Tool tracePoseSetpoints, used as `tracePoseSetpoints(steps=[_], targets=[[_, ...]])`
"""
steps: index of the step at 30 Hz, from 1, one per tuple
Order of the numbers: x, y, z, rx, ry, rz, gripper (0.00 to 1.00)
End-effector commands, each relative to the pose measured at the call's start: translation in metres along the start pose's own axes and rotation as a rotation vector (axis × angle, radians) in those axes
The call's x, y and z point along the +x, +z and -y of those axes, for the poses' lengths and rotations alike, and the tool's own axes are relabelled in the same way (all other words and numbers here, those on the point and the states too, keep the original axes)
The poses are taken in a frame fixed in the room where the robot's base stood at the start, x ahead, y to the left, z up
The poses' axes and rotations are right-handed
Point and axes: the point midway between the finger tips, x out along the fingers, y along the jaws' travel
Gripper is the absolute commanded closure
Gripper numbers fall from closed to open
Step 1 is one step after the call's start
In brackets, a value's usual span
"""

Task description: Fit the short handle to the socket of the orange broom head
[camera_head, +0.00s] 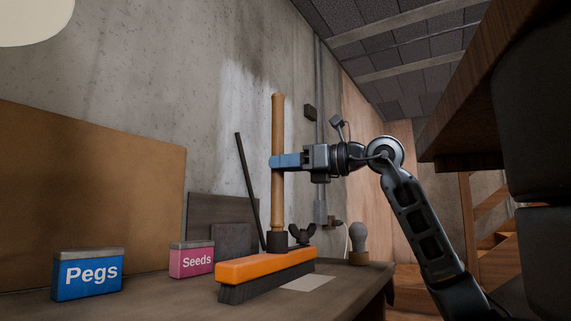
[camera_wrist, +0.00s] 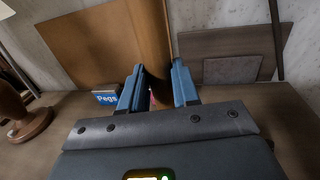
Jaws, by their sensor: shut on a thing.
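The wooden short handle (camera_head: 278,120) stands upright in the head view. My gripper (camera_head: 284,161) is shut on it around mid-height, and the blue fingers sit on either side of the handle (camera_wrist: 150,35) in the wrist view. The orange broom head (camera_head: 262,266) lies on the bench with its dark bristles down. Its dark socket (camera_head: 277,242) is at the handle's lower end. The handle's foot appears to meet the socket, in line with it; how deep it sits I cannot tell. A dark wing-shaped knob (camera_head: 302,235) is beside the socket.
A blue Pegs box (camera_head: 88,275) and a pink Seeds box (camera_head: 192,261) stand left on the bench. A thin dark rod (camera_head: 248,185) leans behind the broom head. A bulb-shaped thing (camera_head: 358,240) stands near the bench's right end. A pale sheet (camera_head: 310,283) lies right of the broom head.

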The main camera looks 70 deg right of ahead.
Motion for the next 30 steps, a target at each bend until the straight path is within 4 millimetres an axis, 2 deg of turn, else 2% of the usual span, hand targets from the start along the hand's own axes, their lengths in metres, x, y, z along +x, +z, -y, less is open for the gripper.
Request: tracePoseSetpoints(steps=[9,10,18,26,30], targets=[[0.0,-0.008,0.0,0.0,0.0,0.001,1.0],[0.0,-0.007,0.0,-0.001,0.0,0.001,0.67],[0.0,-0.007,0.0,0.0,0.0,0.0,0.42],[-0.001,-0.007,0.0,0.0,0.0,0.0,0.4],[-0.011,-0.006,0.001,0.0,-0.002,0.001,0.4]])
